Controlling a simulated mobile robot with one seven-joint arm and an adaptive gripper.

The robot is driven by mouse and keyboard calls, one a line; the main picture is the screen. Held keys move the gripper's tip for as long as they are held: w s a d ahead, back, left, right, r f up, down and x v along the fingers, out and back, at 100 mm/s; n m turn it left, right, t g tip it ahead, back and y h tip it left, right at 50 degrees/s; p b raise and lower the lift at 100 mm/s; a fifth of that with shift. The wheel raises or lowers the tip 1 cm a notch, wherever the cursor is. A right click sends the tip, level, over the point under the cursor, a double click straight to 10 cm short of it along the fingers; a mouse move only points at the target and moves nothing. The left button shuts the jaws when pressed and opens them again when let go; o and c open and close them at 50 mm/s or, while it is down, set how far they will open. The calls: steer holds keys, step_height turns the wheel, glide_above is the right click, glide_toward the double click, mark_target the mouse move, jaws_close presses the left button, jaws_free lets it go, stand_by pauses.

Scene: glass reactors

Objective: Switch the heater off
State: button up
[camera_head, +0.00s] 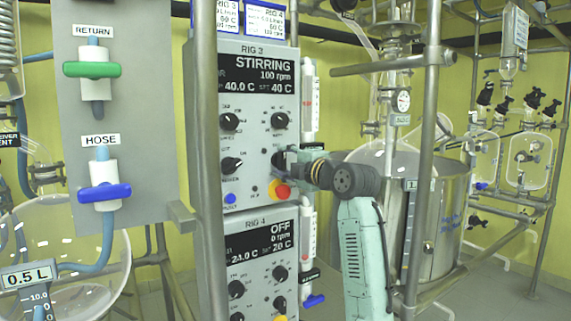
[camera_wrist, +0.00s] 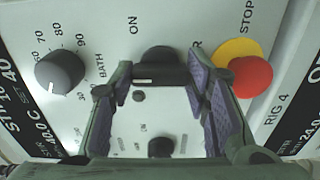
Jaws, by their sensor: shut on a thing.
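The heater switch seems to be the dark knob (camera_wrist: 158,62) between my fingers in the wrist view. "ON" is printed beside it; a mostly hidden label ending in "R" is on the stop-button side. It has a pale mark along its near edge. It sits on the RIG 3 panel (camera_head: 252,142), below the upper right bath knob (camera_head: 279,120). My gripper (camera_wrist: 158,82) is at the panel, its two purple-padded fingers on either side of the knob and shut on it. In the head view my gripper (camera_head: 290,160) mostly hides the knob. The RIG 3 display (camera_head: 255,75) reads STIRRING, 100 rpm, 40 C.
The red stop button (camera_wrist: 250,76) on its yellow base is close beside one finger. The bath knob (camera_wrist: 60,72) is on the other side. A RIG 4 panel (camera_head: 255,270) reading OFF is below. Metal poles (camera_head: 427,130) and a steel vessel (camera_head: 450,215) stand right.

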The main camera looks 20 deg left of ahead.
steer(key=shift+f, duration=0.1)
stand_by(0.4)
steer(key=o, duration=1.2)
steer(key=shift+c, duration=0.2)
steer(key=v, duration=1.2)
steer(key=shift+s, duration=0.1)
